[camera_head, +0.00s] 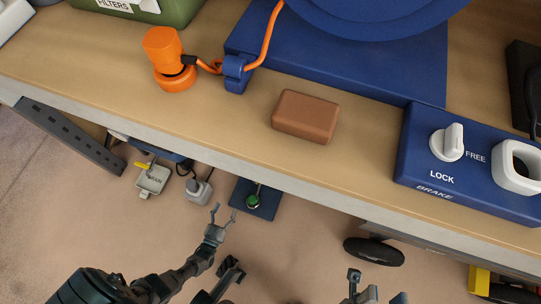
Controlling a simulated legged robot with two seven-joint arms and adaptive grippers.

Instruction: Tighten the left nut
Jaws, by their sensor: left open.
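I cannot make out a nut for certain in the head view. A small green round part (253,201) stands on a blue plate (266,210) below the bench edge; I cannot tell whether it is a nut. My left gripper (224,212) is open and empty, its fingers pointing up the picture, a little to the left of that plate. My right gripper (377,287) shows at the bottom edge, partly cut off, with its fingertips apart and nothing seen between them.
The bench (215,110) holds an orange fitting (163,50) with an orange hose, a brown block (305,116), a blue reel base (400,75) and a blue brake box (420,145) with a white knob. A black oval object (374,251) lies below the bench edge.

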